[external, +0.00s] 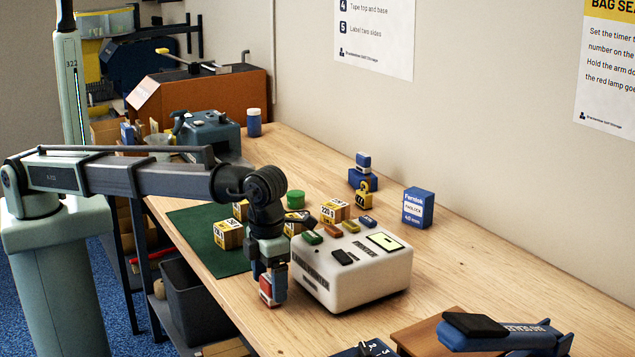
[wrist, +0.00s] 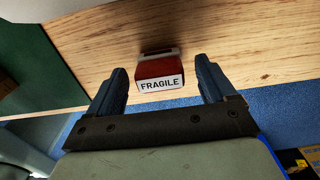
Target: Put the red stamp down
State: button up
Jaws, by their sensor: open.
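The red stamp (wrist: 160,70) shows in the wrist view with a white label reading FRAGILE, on the wooden table near its front edge. It also shows in the external view (external: 267,288), partly hidden by my fingers. My gripper (wrist: 163,84) is open, with one finger on each side of the stamp and a gap between each finger and it. In the external view my gripper (external: 269,288) points down at the table's front edge, left of the white box.
A white box (external: 350,285) with several small coloured items on top stands close to the right of my gripper. A green mat (external: 205,235) with several yellow-black cubes lies behind. A blue carton (external: 418,208) stands by the wall. Bare table (external: 250,318) lies in front.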

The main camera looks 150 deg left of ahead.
aim_at(269, 278)
notch_tip(269, 278, up, 10)
jog(key=shift+r, duration=0.2)
dwell(0.6)
